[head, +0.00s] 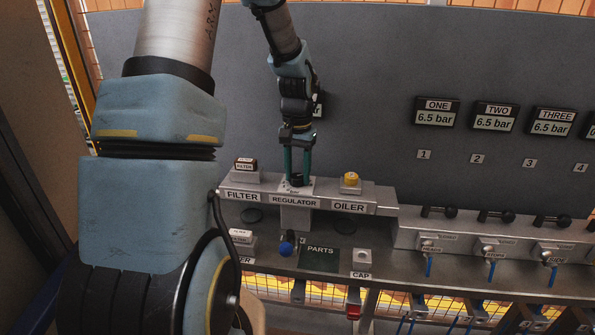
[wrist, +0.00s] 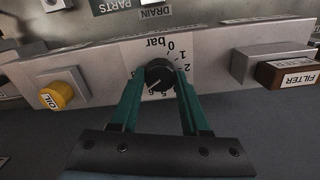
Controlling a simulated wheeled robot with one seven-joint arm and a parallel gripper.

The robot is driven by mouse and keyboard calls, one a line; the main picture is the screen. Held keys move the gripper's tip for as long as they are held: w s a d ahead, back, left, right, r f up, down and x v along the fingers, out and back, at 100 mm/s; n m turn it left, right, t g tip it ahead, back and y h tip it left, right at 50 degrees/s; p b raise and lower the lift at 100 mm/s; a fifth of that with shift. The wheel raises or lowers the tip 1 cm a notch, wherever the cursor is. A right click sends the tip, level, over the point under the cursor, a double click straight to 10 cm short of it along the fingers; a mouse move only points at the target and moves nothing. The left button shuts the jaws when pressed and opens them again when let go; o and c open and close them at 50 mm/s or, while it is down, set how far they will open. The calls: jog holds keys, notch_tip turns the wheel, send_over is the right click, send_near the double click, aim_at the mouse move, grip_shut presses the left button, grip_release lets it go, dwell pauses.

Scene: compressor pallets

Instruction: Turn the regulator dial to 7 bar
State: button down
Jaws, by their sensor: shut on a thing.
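The regulator dial (wrist: 160,73) is a black round knob on a pale scale plate (wrist: 146,50) in the wrist view. The scale shows "0 bar", 1, 2, 5 and 6; other numbers are hidden by the fingers. A pale mark on the dial points to the lower left, close to the 6; its exact reading is hard to tell. My gripper (wrist: 160,85) is shut on the dial, with one green finger on each side. In the head view my gripper (head: 297,178) reaches down onto the regulator block (head: 295,200), and the dial is mostly hidden between the fingers.
Displays ONE (head: 437,111), TWO (head: 495,116) and THREE (head: 553,121) each read 6.5 bar. A yellow oiler cap (head: 351,179) stands right of the regulator and a brown-topped filter part (head: 245,164) left. Blue-handled valves (head: 428,265) line the right.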

aim_at(297, 175)
dwell(0.5)
jog(key=shift+c, duration=1.9)
grip_release()
notch_tip(297, 175, up, 11)
jog(key=b, duration=0.2)
jog(key=shift+f, duration=0.15)
jog(key=s+a+f+n, duration=0.2)
jog(key=s+a+f, duration=0.2)
jog(key=s+a, duration=0.2)
jog(key=s+a+f+n+t, duration=0.1)
jog(key=s+a+f+n, duration=0.1)
jog(key=s+a+f, duration=0.2)
jog(key=s+a, duration=0.2)
jog(key=s, duration=0.2)
jog(key=shift+a+t, duration=0.25)
jog(key=shift+t, duration=0.05)
